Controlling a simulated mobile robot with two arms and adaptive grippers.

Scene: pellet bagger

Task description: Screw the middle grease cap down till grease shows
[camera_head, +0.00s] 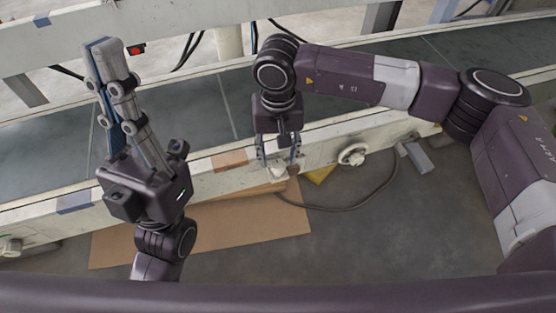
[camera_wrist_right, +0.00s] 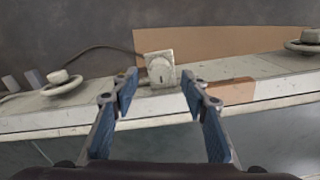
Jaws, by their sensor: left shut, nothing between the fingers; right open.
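The middle grease cap (camera_head: 279,173) is a pale knob with a squarish block on the conveyor's near side rail. In the right wrist view the cap (camera_wrist_right: 160,69) shows centred ahead of the fingertips. My right gripper (camera_head: 279,160) is open above it, fingers pointing down, one on each side in the picture; the right wrist view also shows its fingers (camera_wrist_right: 160,88) apart. I cannot tell whether they touch the cap. No grease is discernible. My left gripper (camera_head: 100,52) is shut and empty, raised at the left with its fingers pointing up, away from the cap.
Similar caps sit on the rail to the right (camera_head: 352,154) and far left (camera_head: 11,246). Brown cardboard (camera_head: 240,222) lies on the floor below. A dark cable (camera_head: 345,207) curves by the middle cap. A yellow item (camera_head: 321,174) and grey blocks (camera_head: 416,157) lie nearby.

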